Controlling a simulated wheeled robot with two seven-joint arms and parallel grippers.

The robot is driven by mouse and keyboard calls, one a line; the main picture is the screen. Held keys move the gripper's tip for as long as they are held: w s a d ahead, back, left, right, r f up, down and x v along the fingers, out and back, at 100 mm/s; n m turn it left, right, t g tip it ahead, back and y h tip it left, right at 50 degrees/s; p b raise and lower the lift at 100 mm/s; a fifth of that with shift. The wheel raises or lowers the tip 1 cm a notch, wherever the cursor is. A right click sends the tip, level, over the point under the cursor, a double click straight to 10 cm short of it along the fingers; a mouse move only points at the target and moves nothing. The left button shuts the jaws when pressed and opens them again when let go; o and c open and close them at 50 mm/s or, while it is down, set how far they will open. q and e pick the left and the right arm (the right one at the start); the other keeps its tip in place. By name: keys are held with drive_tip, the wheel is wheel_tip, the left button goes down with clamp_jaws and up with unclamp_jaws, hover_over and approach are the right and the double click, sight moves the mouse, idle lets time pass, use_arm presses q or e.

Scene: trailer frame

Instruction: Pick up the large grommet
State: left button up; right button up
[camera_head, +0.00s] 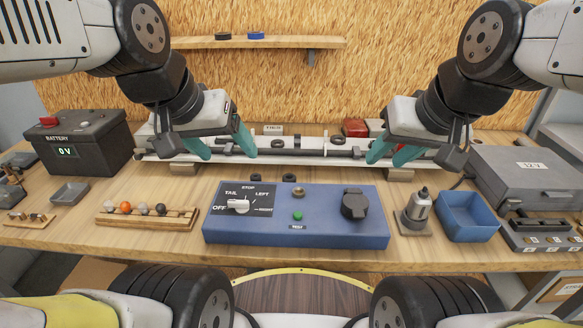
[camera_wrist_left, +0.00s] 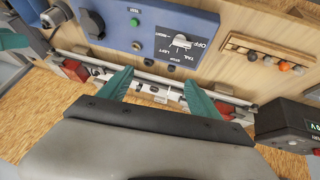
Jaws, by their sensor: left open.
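Two small dark ring-like pieces lie on the bench behind the blue control box; one is the rear dark ring (camera_head: 262,169), which also shows in the left wrist view (camera_wrist_left: 185,61). They look like grommets, but I cannot tell which is the large one. My left gripper (camera_head: 227,154) is open and empty over the pale rail, behind and left of these rings; its teal fingers (camera_wrist_left: 156,82) are spread in the left wrist view. My right gripper (camera_head: 388,160) is at the rail's right part, its fingers apart with nothing seen between them.
The blue control box (camera_head: 290,240) stands front centre. The rail (camera_head: 300,156) with a dark rod runs along the back. A battery (camera_head: 75,143), a wooden rack (camera_head: 146,219) with small balls, a blue bin (camera_head: 467,216) and a grey case (camera_head: 525,175) stand around. A shelf (camera_head: 300,42) hangs behind.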

use_arm(q)
drive_tip(key=shift+m+g, duration=0.5)
drive_tip(key=shift+g, duration=0.4)
drive_tip(key=w, duration=0.2)
drive_tip(key=w+d, duration=0.1)
drive_tip(key=w, duration=0.3)
drive_tip(key=shift+d+f, duration=0.15)
drive_tip(key=shift+f, duration=0.15)
drive_tip(key=shift+c, duration=0.4)
drive_tip(key=m+g+y, duration=0.2)
drive_tip(key=m+g, duration=0.1)
drive_tip(key=g, duration=0.1)
hover_over(289, 176)
drive_tip(key=f, duration=1.5)
drive_tip(key=shift+s+f, duration=0.25)
drive_tip(key=shift+s, duration=0.1)
wheel_tip(289, 176, down, 8)
drive_tip(key=shift+s+f, duration=0.1)
drive_tip(key=c, duration=1)
